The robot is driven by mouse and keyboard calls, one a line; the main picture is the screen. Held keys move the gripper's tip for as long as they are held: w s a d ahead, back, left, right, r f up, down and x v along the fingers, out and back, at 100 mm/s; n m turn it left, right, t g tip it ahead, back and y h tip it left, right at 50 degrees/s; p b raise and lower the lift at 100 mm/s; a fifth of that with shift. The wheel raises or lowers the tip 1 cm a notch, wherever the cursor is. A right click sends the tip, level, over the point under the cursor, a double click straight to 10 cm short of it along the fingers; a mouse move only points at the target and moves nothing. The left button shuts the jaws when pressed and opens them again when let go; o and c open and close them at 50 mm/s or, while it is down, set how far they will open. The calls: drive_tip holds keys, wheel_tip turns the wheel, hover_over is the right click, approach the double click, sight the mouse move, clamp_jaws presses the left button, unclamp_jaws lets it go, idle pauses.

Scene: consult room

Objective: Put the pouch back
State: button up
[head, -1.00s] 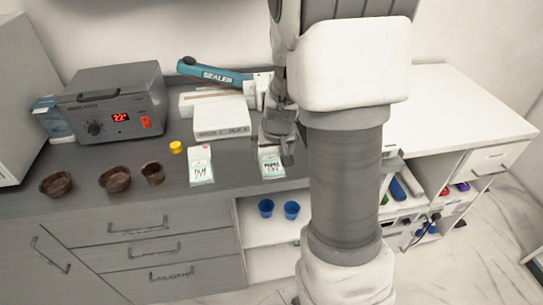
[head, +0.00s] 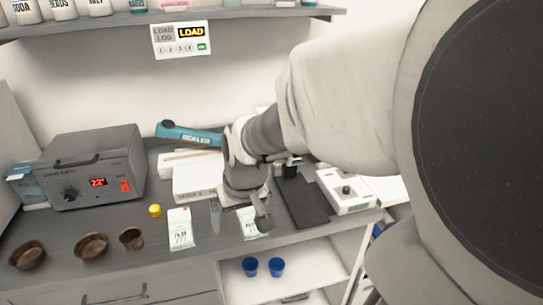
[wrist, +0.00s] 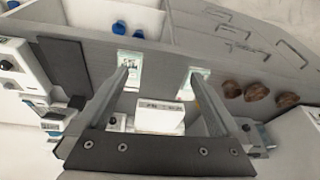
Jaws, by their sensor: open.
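Two flat white pouches with printed labels lie on the grey counter. The left pouch (head: 181,228) lies clear of my arm. The right pouch (head: 248,224) is partly hidden by my gripper (head: 243,212), which hangs over it. In the wrist view my gripper (wrist: 158,74) is open and empty, its two fingers wide apart. One fingertip overlaps the right pouch (wrist: 128,74), and the other is close to the left pouch (wrist: 196,82). I cannot tell whether the fingers touch anything.
A heating bath (head: 92,170), a white box (head: 198,180) and a blue sealer (head: 188,134) stand behind. Brown bowls (head: 91,246) and a yellow cap (head: 155,210) are left. A dark mat (head: 302,200) and white device (head: 347,192) are right. Blue cups (head: 276,267) stand below.

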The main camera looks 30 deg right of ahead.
drive_tip(key=s+a+r+n+t, duration=0.1)
drive_tip(key=s+a+r+t, duration=0.1)
drive_tip(key=s+a+r, duration=0.3)
drive_tip(key=s+r, duration=0.4)
drive_tip(key=s, duration=0.1)
drive_tip(key=shift+s+n, duration=0.15)
drive_tip(key=shift+n, duration=0.25)
drive_tip(key=shift+r, duration=0.1)
idle(0.8)
